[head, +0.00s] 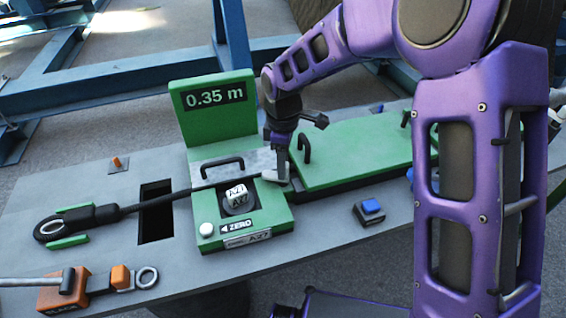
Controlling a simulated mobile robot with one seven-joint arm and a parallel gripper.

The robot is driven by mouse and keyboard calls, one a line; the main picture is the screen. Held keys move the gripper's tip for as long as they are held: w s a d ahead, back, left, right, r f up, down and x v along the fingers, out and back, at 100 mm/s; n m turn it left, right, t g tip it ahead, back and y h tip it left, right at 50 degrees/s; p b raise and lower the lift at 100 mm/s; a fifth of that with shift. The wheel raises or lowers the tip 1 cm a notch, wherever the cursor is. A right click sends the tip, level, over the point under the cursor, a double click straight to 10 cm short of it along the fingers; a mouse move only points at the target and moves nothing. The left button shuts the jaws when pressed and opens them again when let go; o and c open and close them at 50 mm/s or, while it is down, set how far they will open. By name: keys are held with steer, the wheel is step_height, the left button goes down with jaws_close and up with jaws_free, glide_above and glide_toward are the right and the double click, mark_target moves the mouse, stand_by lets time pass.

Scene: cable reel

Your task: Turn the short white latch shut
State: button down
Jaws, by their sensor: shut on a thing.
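The short white latch (271,177) shows as a small pale piece at the right edge of the green counter unit (282,217), beside its grey metal lid (232,163). My gripper (280,171) points down at this spot and is shut on the latch. The fingers and arm hide part of the latch, so its exact angle is hard to tell. The lid carries a black handle (222,164) and lies over the black cable (170,198), which runs across the unit. A green display panel (219,97) behind reads 0.35 m.
A long green cover (350,160) with a black handle (305,149) stands close right of my gripper. A white button (207,230) and ZERO label are at the unit's front. A blue button box (370,211) and an orange clamp (121,277) sit on the grey table (75,190).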

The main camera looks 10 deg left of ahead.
steer(key=m, duration=1.2)
steer(key=shift+m, duration=0.3)
stand_by(0.3)
steer(key=c, duration=0.6)
jaws_free()
steer(key=shift+o, duration=0.2)
steer(key=shift+r, duration=0.1)
step_height(320, 180, up, 17)
steer(key=p, duration=0.2)
steer(key=shift+r, duration=0.2)
